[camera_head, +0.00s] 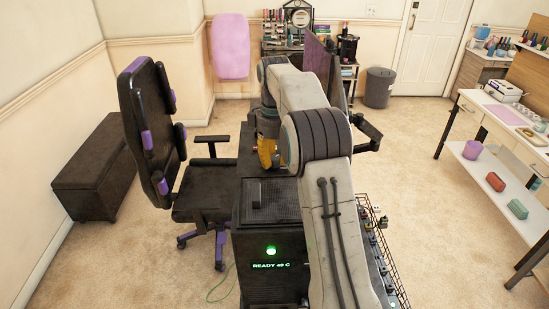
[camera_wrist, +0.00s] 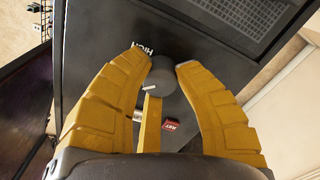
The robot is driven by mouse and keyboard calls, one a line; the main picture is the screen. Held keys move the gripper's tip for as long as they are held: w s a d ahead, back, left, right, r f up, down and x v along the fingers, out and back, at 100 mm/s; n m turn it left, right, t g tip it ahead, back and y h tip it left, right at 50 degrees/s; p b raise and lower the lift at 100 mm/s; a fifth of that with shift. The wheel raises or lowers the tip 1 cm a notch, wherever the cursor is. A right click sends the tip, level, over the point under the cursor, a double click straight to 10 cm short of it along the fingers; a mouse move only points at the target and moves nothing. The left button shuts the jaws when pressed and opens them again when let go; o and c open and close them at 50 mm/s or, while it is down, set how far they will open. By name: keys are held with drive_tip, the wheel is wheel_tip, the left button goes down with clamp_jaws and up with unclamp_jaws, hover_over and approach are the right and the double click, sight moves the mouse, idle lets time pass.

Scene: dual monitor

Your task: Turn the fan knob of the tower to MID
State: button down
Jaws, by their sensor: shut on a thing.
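In the wrist view, a round dark grey knob (camera_wrist: 162,76) sits on the tower's dark panel (camera_wrist: 110,30). A short white mark shows at the knob's lower left edge. The word HIGH is printed just above the knob; another white label below left is mostly hidden by a finger and cannot be read. My gripper (camera_wrist: 162,65) is shut on the knob, its yellow fingers on either side. Another yellow finger reaches up from below, close to the knob. In the head view, my gripper (camera_head: 267,152) points down beyond my arm, and the knob is hidden.
A red button marked RST (camera_wrist: 170,124) lies just below the knob. A dark grille (camera_wrist: 245,18) is at the upper right. In the head view, an office chair (camera_head: 155,140) stands left, and a black box with a lit green READY 49 C display (camera_head: 270,266) stands in front.

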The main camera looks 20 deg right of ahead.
sight(274, 157)
drive_tip(key=shift+s+f+m, duration=0.1)
drive_tip(key=shift+f+m, duration=0.1)
drive_tip(key=shift+m, duration=0.6)
drive_tip(key=c, duration=0.9)
unclamp_jaws()
drive_tip(key=shift+r, duration=0.1)
drive_tip(key=shift+o, duration=0.2)
drive_tip(key=shift+r, duration=3.7)
drive_tip(key=shift+r, duration=0.1)
